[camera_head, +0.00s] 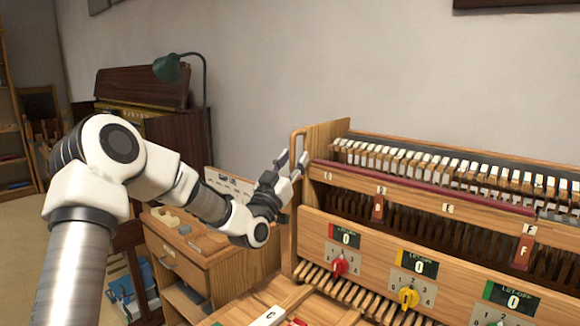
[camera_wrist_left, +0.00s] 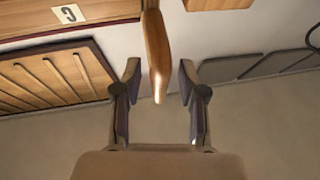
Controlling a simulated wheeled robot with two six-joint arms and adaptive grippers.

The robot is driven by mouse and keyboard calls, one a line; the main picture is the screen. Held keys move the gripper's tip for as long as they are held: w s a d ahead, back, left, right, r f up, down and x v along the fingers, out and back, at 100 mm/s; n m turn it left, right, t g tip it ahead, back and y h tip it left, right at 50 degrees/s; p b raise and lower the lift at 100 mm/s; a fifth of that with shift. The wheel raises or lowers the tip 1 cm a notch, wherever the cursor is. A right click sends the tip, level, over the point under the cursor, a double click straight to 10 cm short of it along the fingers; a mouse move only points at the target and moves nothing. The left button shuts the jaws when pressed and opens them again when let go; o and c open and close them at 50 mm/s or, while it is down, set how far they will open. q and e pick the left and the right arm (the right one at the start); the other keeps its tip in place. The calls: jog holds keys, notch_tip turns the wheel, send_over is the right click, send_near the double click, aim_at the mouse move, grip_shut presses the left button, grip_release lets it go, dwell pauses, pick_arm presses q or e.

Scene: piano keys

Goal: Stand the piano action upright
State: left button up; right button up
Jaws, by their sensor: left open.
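The piano action (camera_head: 345,178) is a wide wooden frame at the right of the head view. It has rows of white-topped parts, a long red rail and lettered tags. A wooden handle (camera_head: 294,238) stands at its left end. My left gripper (camera_head: 292,164) is at this handle, near its upper part. In the left wrist view the end of the wooden handle (camera_wrist_left: 157,55) reaches in between the two open fingers (camera_wrist_left: 157,80), with gaps on both sides. My right gripper is not in view.
Below the action, a front panel (camera_head: 316,231) carries red and yellow knobs with displays reading 0. A wooden cabinet (camera_head: 235,268) with small items on top stands left of it. A green lamp (camera_head: 167,68) and an upright piano (camera_head: 180,135) are behind my left arm.

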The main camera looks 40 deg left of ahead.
pick_arm(q)
jog(key=v, duration=1.1)
jog(key=shift+s+f, duration=0.2)
jog(key=shift+f, duration=0.15)
